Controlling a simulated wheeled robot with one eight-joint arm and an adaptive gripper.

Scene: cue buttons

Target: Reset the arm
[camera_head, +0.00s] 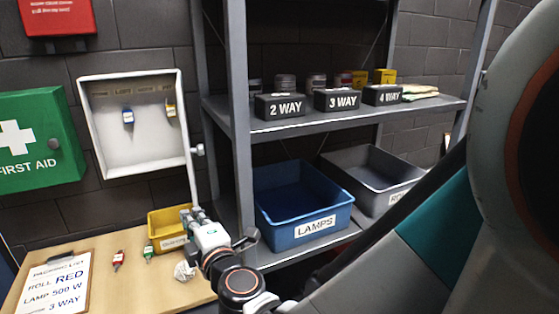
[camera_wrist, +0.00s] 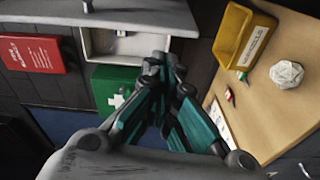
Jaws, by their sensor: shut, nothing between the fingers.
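My gripper (camera_head: 194,214) is above the right part of the wooden table, close to the yellow bin, in the head view. In the wrist view my gripper (camera_wrist: 162,62) has its teal fingers together at the tips, with nothing between them. My arm reaches in from the lower right of the head view.
The wooden table (camera_head: 110,283) holds a packing list (camera_head: 58,283), a yellow bin (camera_head: 168,225), red and green small items and a white crumpled ball (camera_head: 184,271). A metal shelf (camera_head: 290,131) with a blue LAMPS bin (camera_head: 300,205) stands right. An open wall cabinet (camera_head: 145,150) hangs behind.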

